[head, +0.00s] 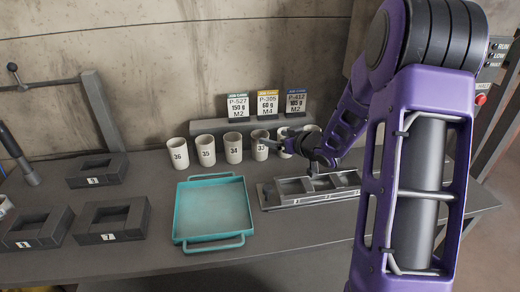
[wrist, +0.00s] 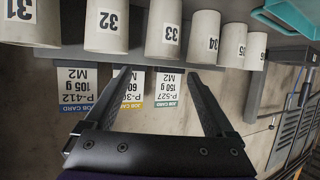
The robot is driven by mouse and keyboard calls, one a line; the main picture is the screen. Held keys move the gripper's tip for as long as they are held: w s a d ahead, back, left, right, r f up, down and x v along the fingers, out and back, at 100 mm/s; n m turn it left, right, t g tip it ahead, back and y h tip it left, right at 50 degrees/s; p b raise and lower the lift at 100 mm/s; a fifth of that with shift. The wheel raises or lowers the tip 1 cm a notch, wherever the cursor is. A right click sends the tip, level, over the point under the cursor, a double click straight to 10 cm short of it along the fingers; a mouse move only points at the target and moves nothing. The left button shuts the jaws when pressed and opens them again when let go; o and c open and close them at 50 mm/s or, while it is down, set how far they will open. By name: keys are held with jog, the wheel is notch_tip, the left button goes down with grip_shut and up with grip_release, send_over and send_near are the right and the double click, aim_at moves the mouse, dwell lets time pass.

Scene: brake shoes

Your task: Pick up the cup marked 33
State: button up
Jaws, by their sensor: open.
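The cup marked 33 (head: 260,152) is a white upright cup in a row of similar cups in front of the back wall. A dark finger partly covers its upper part in the head view. In the wrist view, which is upside down, cup 33 (wrist: 169,34) lies ahead of the gap between the fingertips. My gripper (head: 272,141) is open at the row's right part. In the wrist view my gripper (wrist: 157,72) has nothing between its fingers. I cannot tell the exact distance to the cup.
Cup 34 (head: 233,148) and cup 32 (wrist: 107,25) stand close on either side. Job cards (head: 268,104) stand on a ledge behind. A teal tray (head: 210,239) and a grey fixture (head: 268,197) lie in front. Dark blocks (head: 110,220) sit at left.

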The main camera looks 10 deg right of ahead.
aim_at(256, 134)
jog(key=x, duration=0.7)
jog(key=shift+s+f+b, duration=0.1)
jog(key=shift+f+b, duration=0.2)
jog(key=shift+w+a+f, duration=0.2)
jog(key=shift+w+a, duration=0.05)
jog(key=shift+w, duration=0.25)
grip_shut()
jog(key=shift+r, duration=0.1)
